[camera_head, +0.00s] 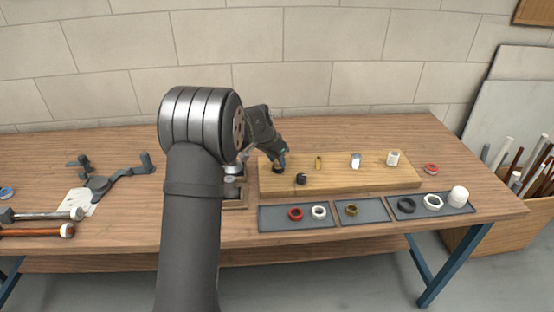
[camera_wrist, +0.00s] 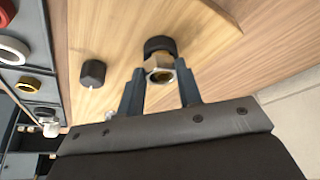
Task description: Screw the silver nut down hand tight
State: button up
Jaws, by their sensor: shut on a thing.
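My gripper (camera_wrist: 158,75) has its two fingers on either side of the silver nut (camera_wrist: 158,62), a hex nut with a warm metallic shine, and is shut on it. The nut sits at the black round fitting (camera_wrist: 160,44) on the wooden board (camera_wrist: 215,40). Whether the nut is threaded on cannot be told. In the head view my gripper (camera_head: 281,158) points down at the left end of the board (camera_head: 340,181), over the black fitting (camera_head: 278,170). The nut is hidden there by the fingers.
A black stub (camera_head: 301,179) stands on the board close to my gripper. A brass fitting (camera_head: 318,163), a silver-white fitting (camera_head: 355,160) and a white fitting (camera_head: 392,158) stand further right. Grey trays (camera_head: 335,220) with several rings lie in front. Tools lie at left.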

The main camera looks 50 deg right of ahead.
jog(key=m+g, duration=0.1)
jog(key=m, duration=0.3)
jog(key=w+m+g, duration=0.1)
jog(key=m, duration=0.1)
jog(key=shift+d+f+m+g+y, duration=0.1)
jog(key=shift+d+m+g+y, duration=0.05)
jog(key=shift+m+g+y, duration=0.2)
jog(key=m, duration=0.2)
jog(key=m+g+y, duration=0.1)
jog(key=m, duration=0.1)
jog(key=shift+d+f, duration=0.15)
jog(key=m, duration=0.1)
jog(key=m+y, duration=0.1)
jog(key=m, duration=0.1)
jog(key=shift+w+d+g, duration=0.15)
jog(key=shift+g, duration=0.2)
jog(key=o, duration=1.9)
jog(key=shift+c, duration=0.2)
jog(key=shift+r, duration=2.55)
